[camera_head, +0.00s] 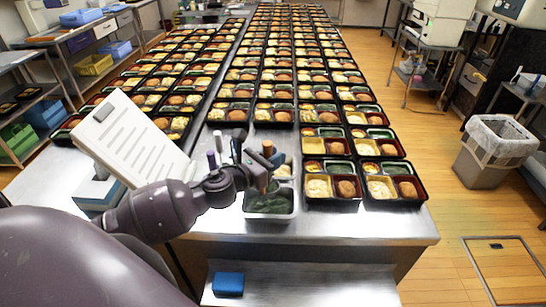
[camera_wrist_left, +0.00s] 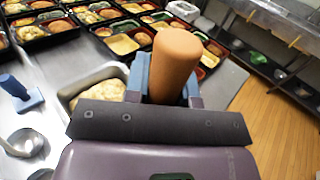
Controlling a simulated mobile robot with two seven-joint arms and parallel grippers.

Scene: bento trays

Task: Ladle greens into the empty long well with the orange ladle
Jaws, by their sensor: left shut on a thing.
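My left gripper (camera_head: 258,168) is shut on the upright handle of the orange ladle (camera_head: 268,148), over a metal pan of dark greens (camera_head: 269,202) at the table's front edge. In the left wrist view the orange ladle's handle (camera_wrist_left: 177,58) stands between the fingers; its bowl is hidden. Black bento trays stand right of the pan, the closest one (camera_head: 331,203) holding a pale scoop and a brown patty. Its long back well looks green; I cannot tell whether it or its neighbours' wells are empty. My right gripper is out of view.
A pan of pale salad (camera_wrist_left: 98,92) sits beside the gripper. A blue block (camera_head: 228,284) lies on the lower front shelf. Rows of filled trays cover the table behind.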

